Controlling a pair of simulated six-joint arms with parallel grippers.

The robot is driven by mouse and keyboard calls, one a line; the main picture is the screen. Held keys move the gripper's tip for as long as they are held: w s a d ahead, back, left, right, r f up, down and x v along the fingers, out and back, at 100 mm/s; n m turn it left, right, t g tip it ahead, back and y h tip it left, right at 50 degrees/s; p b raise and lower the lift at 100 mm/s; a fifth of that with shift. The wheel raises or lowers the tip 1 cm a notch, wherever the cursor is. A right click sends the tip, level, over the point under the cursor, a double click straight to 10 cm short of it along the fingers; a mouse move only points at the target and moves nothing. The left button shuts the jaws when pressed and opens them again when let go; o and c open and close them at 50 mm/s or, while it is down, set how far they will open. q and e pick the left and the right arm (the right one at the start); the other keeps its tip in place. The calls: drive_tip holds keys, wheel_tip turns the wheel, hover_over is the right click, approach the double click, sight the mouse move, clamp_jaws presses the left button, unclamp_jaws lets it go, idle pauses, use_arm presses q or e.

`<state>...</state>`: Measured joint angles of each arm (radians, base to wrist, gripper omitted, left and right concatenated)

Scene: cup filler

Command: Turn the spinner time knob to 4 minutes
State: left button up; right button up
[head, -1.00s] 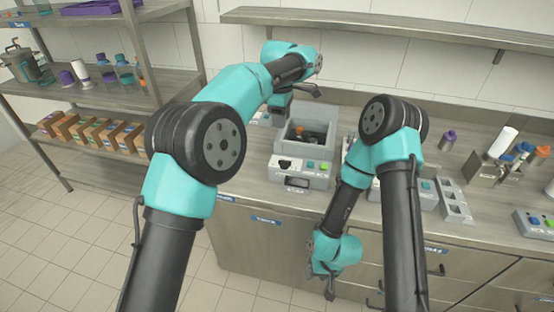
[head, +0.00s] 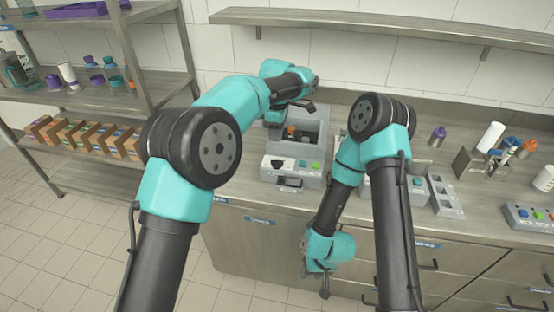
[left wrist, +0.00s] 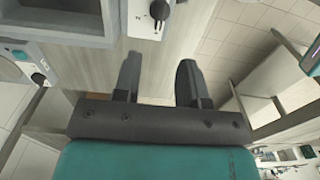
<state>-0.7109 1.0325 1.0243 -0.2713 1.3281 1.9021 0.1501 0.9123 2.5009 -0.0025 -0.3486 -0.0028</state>
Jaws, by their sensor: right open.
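A grey machine (head: 266,170) stands on the counter in the head view, with an open top holding dark and orange items. Its front panel has a dark knob-like part (head: 279,163), a blue button and a green button. That view shows a black knob (left wrist: 159,10) on a pale panel beyond the fingers and another dark knob (left wrist: 38,79) at left. Knob settings are unreadable. My right gripper (head: 325,284) hangs low before the cabinets, open.
A grey slotted rack (head: 444,196) and a button box (head: 530,217) stand on the counter at right. A shelf unit (head: 150,68) with bottles and boxes is at left. A wall shelf (head: 380,28) runs above the counter.

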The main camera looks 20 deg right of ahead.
sight(277, 160)
use_arm(q)
wheel_tip(277, 160, down, 12)
drive_tip(key=shift+r, duration=0.15)
idle(0.4)
clamp_jaws()
